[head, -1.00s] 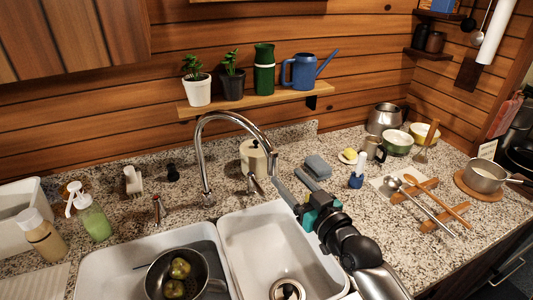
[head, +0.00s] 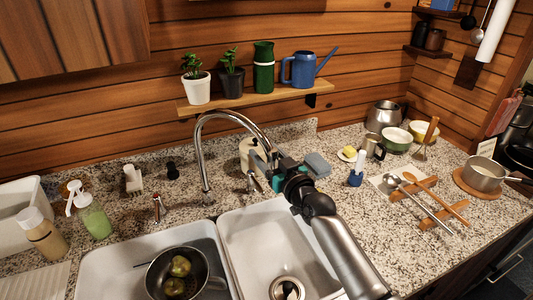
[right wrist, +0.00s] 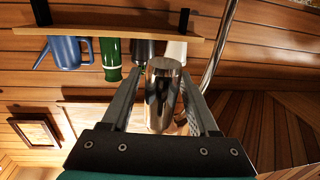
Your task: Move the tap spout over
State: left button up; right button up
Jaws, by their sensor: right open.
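The chrome tap (head: 201,150) rises from behind the sink, and its spout arches to the right over the right basin. My right gripper (head: 262,158) is at the spout's hanging end, partly covering it in the head view. In the right wrist view the spout's shiny end (right wrist: 163,95) is between the two spread fingers of the right gripper (right wrist: 162,80). The fingers stand to either side of it; whether either one touches it I cannot tell. My left gripper is not in view.
The right basin (head: 240,235) lies below my arm. A pan (head: 160,275) with green fruit sits in the left basin. A cream pot (head: 246,146) and a grey-blue sponge (head: 317,164) stand close to my gripper. A wall shelf (head: 240,104) holds plants and a blue watering can (head: 299,71).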

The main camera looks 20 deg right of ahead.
jog(key=shift+c, duration=0.3)
grip_shut()
dwell(1.1)
